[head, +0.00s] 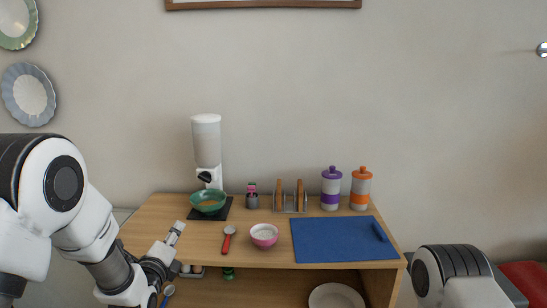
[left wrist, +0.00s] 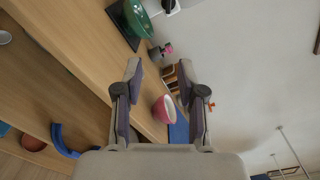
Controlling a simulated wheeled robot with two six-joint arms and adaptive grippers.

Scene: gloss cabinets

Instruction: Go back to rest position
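My left gripper (head: 184,249) is at the front left edge of the wooden cabinet in the head view. In the left wrist view its two fingers (left wrist: 160,70) stand wide apart with nothing held between them. A pink bowl (left wrist: 164,108) shows beyond the fingers there, apart from them. My right arm (head: 455,274) shows at the lower right of the head view. Its gripper is out of view.
The cabinet top (head: 165,212) holds a green bowl (head: 208,201) under a dispenser (head: 207,145), a red spoon (head: 228,239), the pink bowl (head: 264,234), a rack (head: 290,198), two jars (head: 331,188) and a blue mat (head: 335,240). A plate (head: 336,297) lies on the lower shelf.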

